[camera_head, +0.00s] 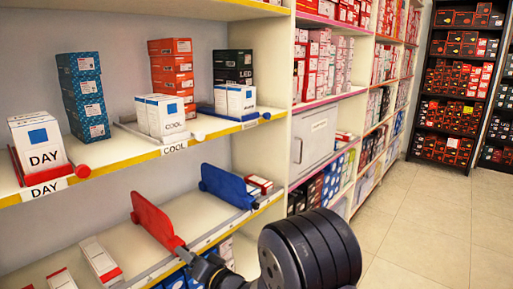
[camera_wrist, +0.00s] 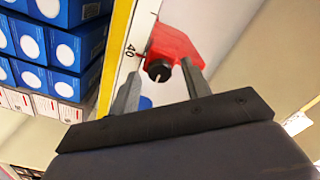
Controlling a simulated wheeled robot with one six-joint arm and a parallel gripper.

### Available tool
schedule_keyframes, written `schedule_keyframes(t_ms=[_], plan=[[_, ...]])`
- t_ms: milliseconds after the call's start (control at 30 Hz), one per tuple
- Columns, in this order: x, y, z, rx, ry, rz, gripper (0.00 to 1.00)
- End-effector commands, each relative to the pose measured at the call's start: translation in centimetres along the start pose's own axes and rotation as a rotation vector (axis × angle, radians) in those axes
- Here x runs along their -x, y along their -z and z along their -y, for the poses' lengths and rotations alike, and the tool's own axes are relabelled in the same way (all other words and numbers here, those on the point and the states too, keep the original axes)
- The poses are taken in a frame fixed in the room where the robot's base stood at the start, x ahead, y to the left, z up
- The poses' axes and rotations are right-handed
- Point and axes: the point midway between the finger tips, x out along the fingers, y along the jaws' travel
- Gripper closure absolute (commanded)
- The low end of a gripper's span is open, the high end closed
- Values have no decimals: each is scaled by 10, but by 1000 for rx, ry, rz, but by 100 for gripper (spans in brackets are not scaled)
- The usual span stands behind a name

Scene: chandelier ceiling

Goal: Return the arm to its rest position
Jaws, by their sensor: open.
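My arm reaches in from the lower right in the head view, with its dark round joint in front of the lower shelf. My gripper (camera_head: 188,254) is at the front edge of that shelf, by the near end of a red divider (camera_head: 155,220). In the wrist view my gripper (camera_wrist: 160,69) shows two grey fingers spread apart. A red part (camera_wrist: 173,42) with a black round knob lies between and just beyond the fingertips. I cannot tell whether the fingers touch it.
The upper shelf (camera_head: 205,137) holds white DAY boxes (camera_head: 38,141), COOL boxes (camera_head: 162,116) and blue boxes (camera_head: 84,97). A blue divider (camera_head: 227,186) stands right of the red one. Stocked shelves line the right wall. Tiled floor (camera_head: 430,225) is open at right.

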Motion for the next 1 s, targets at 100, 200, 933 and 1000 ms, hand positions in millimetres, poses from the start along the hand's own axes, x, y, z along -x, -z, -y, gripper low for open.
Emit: schedule_keyframes(t_ms=[100, 200, 933, 1000], plan=[[0, 0, 0, 93, 0, 0, 55], [0, 0, 1, 172, 0, 0, 55], [0, 1, 3, 727, 0, 1, 55], [0, 1, 3, 778, 0, 1, 55]])
